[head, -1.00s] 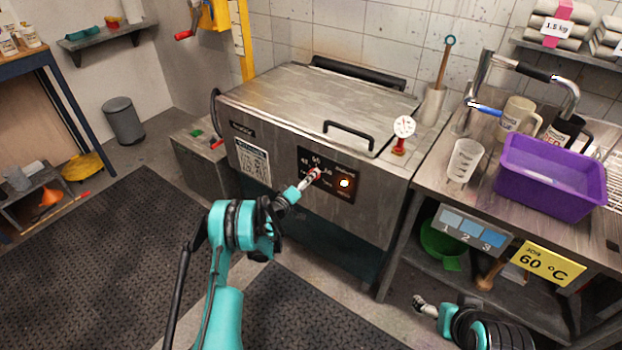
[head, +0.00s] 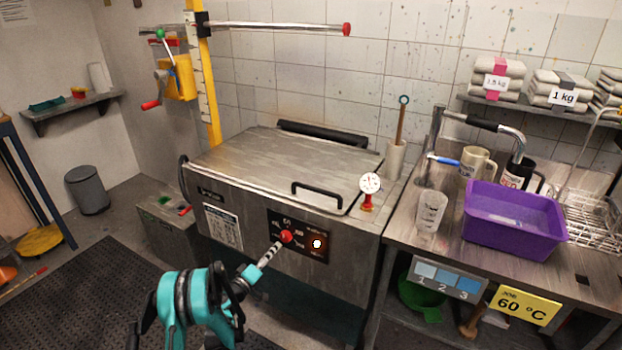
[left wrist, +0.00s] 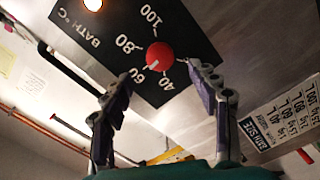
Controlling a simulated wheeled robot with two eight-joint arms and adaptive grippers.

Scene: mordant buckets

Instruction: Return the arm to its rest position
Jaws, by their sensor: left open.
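My left gripper (head: 275,248) is in front of the bath's control panel, close to the red knob (head: 286,237). In the left wrist view the open fingers (left wrist: 165,80) stand either side of the knob (left wrist: 160,56) in the picture, with nothing held. The knob appears just beyond the fingertips. Its white mark points roughly at 60 on the dark BATH °C dial plate (left wrist: 135,45). A lit lamp (head: 317,244) is right of the knob. My right gripper is out of view.
The steel bath (head: 270,175) has its lid shut. A dial thermometer (head: 370,184) stands at its right edge. To the right, the bench (head: 408,240) holds a clear beaker (head: 431,211) and a purple tub (head: 512,242). Dark matting (head: 70,290) covers open floor at left.

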